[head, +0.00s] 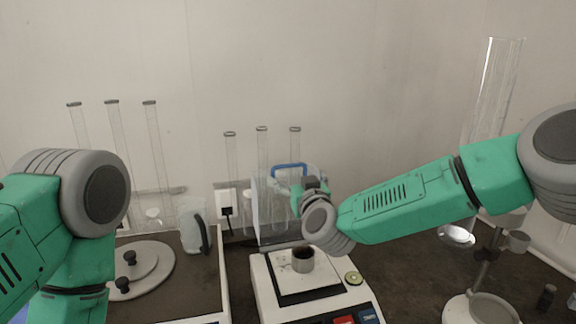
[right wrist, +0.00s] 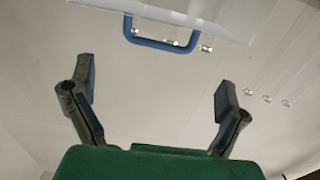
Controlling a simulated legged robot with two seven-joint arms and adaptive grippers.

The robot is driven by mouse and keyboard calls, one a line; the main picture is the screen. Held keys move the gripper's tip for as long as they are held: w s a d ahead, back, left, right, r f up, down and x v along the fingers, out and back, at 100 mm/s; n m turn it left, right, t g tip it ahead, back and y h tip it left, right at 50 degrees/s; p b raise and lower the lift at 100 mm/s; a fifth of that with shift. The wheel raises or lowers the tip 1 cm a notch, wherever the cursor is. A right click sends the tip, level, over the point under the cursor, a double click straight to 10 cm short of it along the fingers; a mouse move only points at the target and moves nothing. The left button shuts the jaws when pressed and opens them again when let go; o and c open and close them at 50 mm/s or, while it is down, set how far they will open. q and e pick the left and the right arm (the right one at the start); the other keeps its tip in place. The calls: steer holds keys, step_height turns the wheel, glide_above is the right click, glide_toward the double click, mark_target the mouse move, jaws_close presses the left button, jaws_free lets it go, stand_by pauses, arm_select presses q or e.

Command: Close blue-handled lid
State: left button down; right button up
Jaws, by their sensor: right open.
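The blue handle (head: 290,168) sits at the top of a clear lid (head: 266,218), which stands raised behind the white balance (head: 268,299). My right gripper (head: 312,184) is beside the handle, partly hidden by its own wrist. In the right wrist view the gripper (right wrist: 154,86) is open and empty, and the blue handle (right wrist: 160,44) lies beyond the fingertips, apart from them. The clear lid panel (right wrist: 205,12) shows above it. My left arm comes in at the left, but its gripper is out of view.
A glass jug (head: 191,226) and a grey disc lid with black knobs (head: 155,258) are at left. Tall glass tubes (head: 262,150) stand at the back. A stand with a glass cylinder (head: 497,90) is at right.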

steer(key=p+v, duration=0.2)
steer(key=v, duration=0.5)
steer(key=shift+d, duration=0.3)
steer(key=shift+w+d, duration=0.1)
steer(key=shift+d, duration=0.1)
stand_by(0.4)
steer(key=v, duration=1.2)
steer(key=shift+f, duration=0.15)
